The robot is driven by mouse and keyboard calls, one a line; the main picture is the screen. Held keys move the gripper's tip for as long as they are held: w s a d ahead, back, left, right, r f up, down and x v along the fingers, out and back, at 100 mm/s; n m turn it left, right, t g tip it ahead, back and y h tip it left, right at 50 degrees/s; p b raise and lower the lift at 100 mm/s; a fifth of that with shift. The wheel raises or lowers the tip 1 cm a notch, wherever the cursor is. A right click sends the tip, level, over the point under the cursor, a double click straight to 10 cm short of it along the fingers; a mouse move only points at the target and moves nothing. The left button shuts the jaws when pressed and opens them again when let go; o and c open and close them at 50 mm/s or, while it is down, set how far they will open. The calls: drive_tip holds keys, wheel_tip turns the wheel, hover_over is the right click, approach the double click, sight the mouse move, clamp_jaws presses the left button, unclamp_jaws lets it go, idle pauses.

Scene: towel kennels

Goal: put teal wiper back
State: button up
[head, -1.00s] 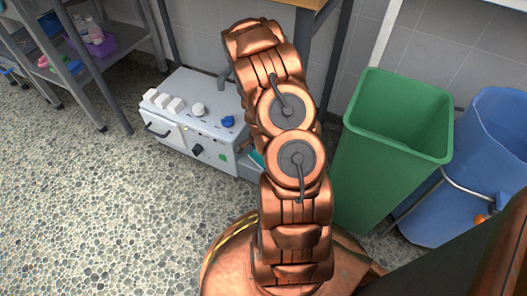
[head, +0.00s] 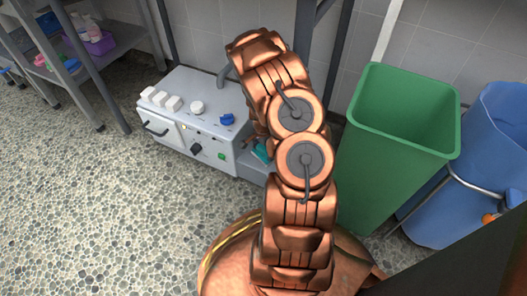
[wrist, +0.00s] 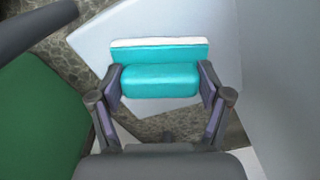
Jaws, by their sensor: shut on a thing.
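The teal wiper (wrist: 158,80) is a block-like teal piece with a pale strip along its far edge in the wrist view. My gripper (wrist: 160,76) is shut on it, with one finger at each end. In the head view a small teal patch of it (head: 262,152) shows beside the white machine, mostly hidden behind my arm. A pale flat surface (wrist: 180,27) lies beyond the wiper in the wrist view. I cannot tell whether the wiper touches it.
The white machine with knobs (head: 184,135) stands left of my arm. A green bin (head: 395,150) and a blue bin (head: 490,140) stand at right. A grey shelf (head: 88,60) is at upper left. The pebbled floor (head: 110,220) at lower left is clear.

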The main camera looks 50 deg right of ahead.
sight(264, 149)
drive_tip(key=shift+f, duration=0.1)
drive_tip(key=o, duration=1.3)
drive_tip(key=shift+r+p, duration=1.6)
drive_tip(key=shift+r, duration=2.25)
